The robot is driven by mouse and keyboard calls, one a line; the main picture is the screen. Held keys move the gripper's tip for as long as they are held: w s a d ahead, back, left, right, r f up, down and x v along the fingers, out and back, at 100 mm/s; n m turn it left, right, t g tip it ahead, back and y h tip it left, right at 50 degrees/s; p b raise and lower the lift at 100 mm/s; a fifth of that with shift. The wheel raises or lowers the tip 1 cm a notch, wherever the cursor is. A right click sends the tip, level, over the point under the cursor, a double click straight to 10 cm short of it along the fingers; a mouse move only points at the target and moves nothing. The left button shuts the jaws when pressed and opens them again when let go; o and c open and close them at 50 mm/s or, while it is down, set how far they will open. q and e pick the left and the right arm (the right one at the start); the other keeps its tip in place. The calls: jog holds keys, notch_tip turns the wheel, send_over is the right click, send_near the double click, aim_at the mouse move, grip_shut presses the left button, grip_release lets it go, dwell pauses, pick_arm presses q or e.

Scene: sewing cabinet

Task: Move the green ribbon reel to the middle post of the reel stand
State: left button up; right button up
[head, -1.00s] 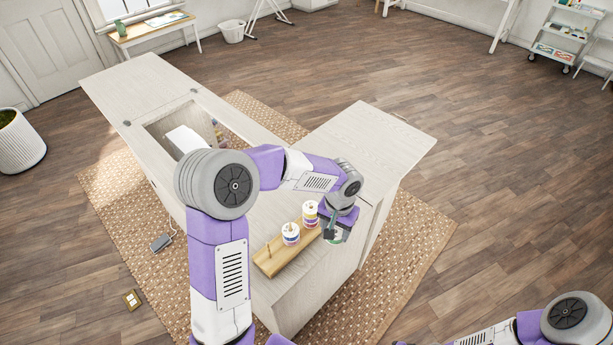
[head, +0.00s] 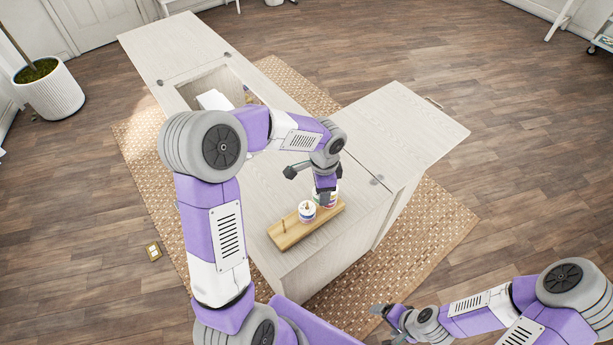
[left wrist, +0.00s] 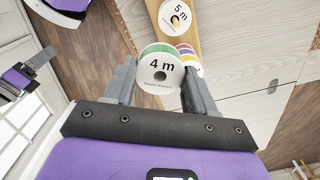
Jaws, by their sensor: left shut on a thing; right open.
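My left gripper (head: 325,196) is shut on the green ribbon reel (left wrist: 160,69), which shows between its fingers in the left wrist view with a white "4 m" face. It is held over or beside the stand's right end; its height there is unclear. The wooden reel stand (head: 290,237) has a bare post (head: 282,226) near its left end. A white-faced "5 m" reel (head: 307,211) sits on a post about mid-stand. A purple-and-yellow reel (left wrist: 189,56) is partly hidden behind the held one. My right gripper (head: 384,312) is open and empty, off to the lower right.
The stand lies on the pale wooden sewing cabinet (head: 250,185), near its front edge. A recess opens at the cabinet's back left. The right leaf (head: 410,130) is bare. A woven rug (head: 440,220) lies beneath.

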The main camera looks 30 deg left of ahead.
pick_arm(q)
jog(key=m, duration=0.2)
jog(key=a+r+m+p, duration=0.1)
jog(key=m, duration=0.1)
jog(key=a+m, duration=0.1)
jog(key=m, duration=0.1)
jog(key=shift+s+a+r, duration=0.2)
jog(key=shift+s+r, duration=0.1)
jog(key=shift+r, duration=0.05)
jog(key=f+m+b, duration=0.1)
jog(key=a+f+m+b, duration=0.1)
jog(key=f+m, duration=0.1)
jog(key=f+m+b, duration=0.1)
jog(key=b, duration=0.1)
jog(key=shift+s+a+f, duration=0.25)
jog(key=shift+a+f, duration=0.05)
jog(key=shift+r+p, duration=0.25)
jog(key=shift+p, duration=0.05)
jog(key=shift+f+b, duration=0.45)
jog(key=shift+f, duration=0.3)
jog(key=shift+f+b, duration=0.85)
jog(key=shift+f, duration=0.65)
